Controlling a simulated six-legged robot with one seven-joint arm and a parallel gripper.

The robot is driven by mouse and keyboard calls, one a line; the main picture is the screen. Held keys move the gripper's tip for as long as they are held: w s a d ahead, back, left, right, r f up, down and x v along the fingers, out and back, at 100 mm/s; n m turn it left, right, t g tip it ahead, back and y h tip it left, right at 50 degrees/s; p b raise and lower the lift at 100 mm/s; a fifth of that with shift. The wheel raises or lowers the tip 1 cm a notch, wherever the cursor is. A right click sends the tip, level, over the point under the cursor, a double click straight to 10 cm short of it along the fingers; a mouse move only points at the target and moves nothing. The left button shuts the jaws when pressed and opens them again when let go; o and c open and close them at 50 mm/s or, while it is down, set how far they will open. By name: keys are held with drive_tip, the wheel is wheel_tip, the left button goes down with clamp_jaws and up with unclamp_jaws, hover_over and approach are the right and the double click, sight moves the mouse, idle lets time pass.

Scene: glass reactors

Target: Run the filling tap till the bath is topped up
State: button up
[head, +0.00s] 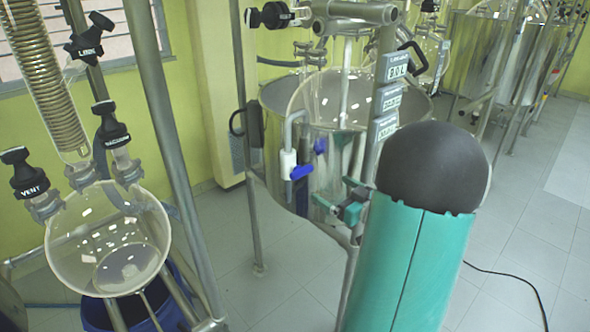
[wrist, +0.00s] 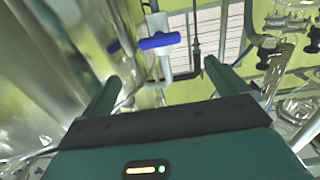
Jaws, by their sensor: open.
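The steel bath (head: 273,157) stands at the middle of the head view, with a round glass vessel (head: 318,95) set in it. I cannot make out its water level. A tap with a white body (head: 288,163) and blue lever (head: 302,172) hangs on a bent pipe at its front. A second blue handle (head: 320,146) shows just behind it. I cannot tell which is the filling tap. My gripper (head: 333,191) is open and empty, right of and slightly below the blue lever. In the wrist view, one blue lever (wrist: 160,41) lies beyond the open fingertips (wrist: 161,70), apart from them.
Small digital displays (head: 397,66) are mounted on a post right of the bath; the top one seems to read in litres. Steel frame posts (head: 252,200) stand around the bath. Another glass reactor (head: 105,240) with labelled black knobs is at the left. Floor tiles (head: 520,240) are clear at right except a black cable.

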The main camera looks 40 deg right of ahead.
sight(304, 172)
drive_tip(key=w, duration=1.3)
drive_tip(key=shift+w+a+f, duration=0.1)
drive_tip(key=shift+w+f, duration=0.05)
drive_tip(key=shift+w, duration=0.1)
drive_tip(key=c, duration=1)
